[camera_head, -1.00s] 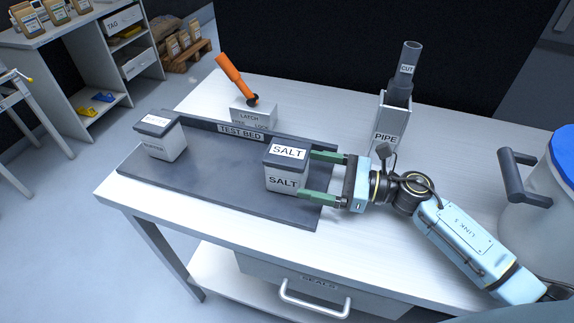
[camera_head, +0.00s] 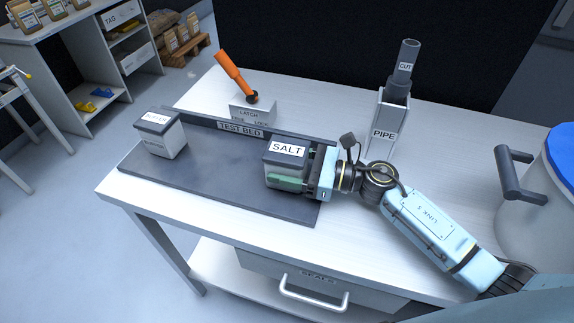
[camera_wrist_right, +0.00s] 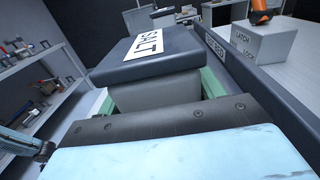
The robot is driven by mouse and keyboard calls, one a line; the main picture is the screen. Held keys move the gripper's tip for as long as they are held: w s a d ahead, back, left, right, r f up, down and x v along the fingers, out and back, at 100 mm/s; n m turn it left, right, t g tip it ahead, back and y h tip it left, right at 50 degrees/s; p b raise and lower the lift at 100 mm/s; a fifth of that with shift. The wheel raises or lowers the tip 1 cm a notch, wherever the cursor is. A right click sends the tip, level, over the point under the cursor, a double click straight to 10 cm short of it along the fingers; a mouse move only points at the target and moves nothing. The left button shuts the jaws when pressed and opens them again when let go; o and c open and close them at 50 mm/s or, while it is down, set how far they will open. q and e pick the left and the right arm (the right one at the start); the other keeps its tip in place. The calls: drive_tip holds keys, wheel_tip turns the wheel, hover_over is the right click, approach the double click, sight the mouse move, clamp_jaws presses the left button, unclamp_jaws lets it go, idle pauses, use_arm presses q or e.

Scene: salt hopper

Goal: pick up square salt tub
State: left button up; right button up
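The square salt tub (camera_head: 286,155) is a grey box with a dark lid, labelled SALT. It stands upright on the right end of the dark test bed (camera_head: 215,185). My right gripper (camera_head: 293,180) has its green fingers on either side of the tub below the lid. In the right wrist view the tub (camera_wrist_right: 155,93) sits between both fingers, close to the palm. The fingers look wide apart, and I cannot see firm contact. My left gripper is not in view.
A second lidded tub (camera_head: 162,137) stands on the bed's left end. Behind are a latch block (camera_head: 252,115) with an orange lever (camera_head: 232,73) and a pipe holder (camera_head: 385,130). A blue-lidded drum (camera_head: 535,205) stands at right. The bed's middle is clear.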

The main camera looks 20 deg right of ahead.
drive_tip(key=c, duration=0.7)
drive_tip(key=shift+r, duration=0.1)
